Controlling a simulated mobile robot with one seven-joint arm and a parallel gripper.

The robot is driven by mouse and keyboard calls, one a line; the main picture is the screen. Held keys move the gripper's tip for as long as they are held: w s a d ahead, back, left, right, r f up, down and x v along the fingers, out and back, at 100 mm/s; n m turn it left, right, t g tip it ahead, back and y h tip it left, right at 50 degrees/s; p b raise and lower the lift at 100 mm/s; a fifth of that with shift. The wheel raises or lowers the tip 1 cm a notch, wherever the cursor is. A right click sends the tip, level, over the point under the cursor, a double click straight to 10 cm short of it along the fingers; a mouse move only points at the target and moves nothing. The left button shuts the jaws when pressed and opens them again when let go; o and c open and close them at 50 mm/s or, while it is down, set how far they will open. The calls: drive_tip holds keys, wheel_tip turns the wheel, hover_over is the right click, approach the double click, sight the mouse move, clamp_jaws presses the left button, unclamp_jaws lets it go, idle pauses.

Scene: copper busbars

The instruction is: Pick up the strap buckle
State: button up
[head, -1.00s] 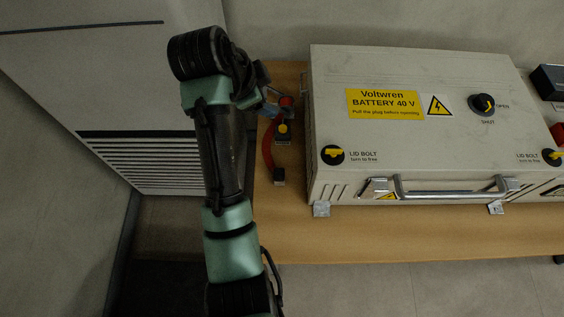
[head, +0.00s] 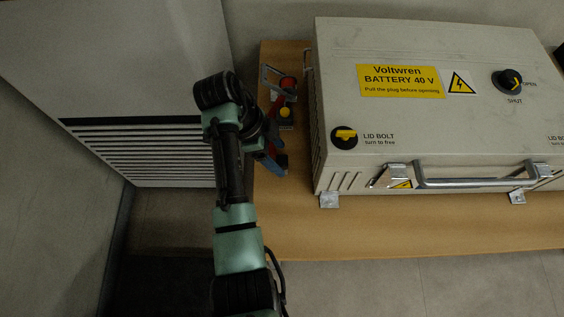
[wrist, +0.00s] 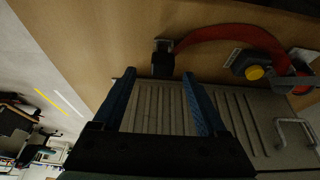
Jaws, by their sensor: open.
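The strap buckle (wrist: 163,62) is a small dark block at the free end of a curved red strap (wrist: 228,34), seen at the top middle of the wrist view. My gripper (wrist: 158,75) is open, with its two blue fingers pointing toward the buckle. The buckle appears between the fingertips in the picture, at or just past their ends; contact cannot be told. In the head view my gripper (head: 273,158) is over the left end of the wooden bench and hides the buckle there. Only a bit of red strap shows beside it.
A large pale battery case (head: 408,120) stands on the wooden bench (head: 400,232), close right of my gripper. A dark fitting with a yellow knob (head: 285,112) sits behind my gripper; it also shows in the wrist view (wrist: 254,72). A grey louvred cabinet (head: 150,150) stands left.

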sight(281, 160)
drive_tip(key=b+x, duration=0.1)
drive_tip(key=x, duration=0.3)
drive_tip(key=shift+w+a+f, duration=0.1)
drive_tip(key=shift+a, duration=0.05)
clamp_jaws()
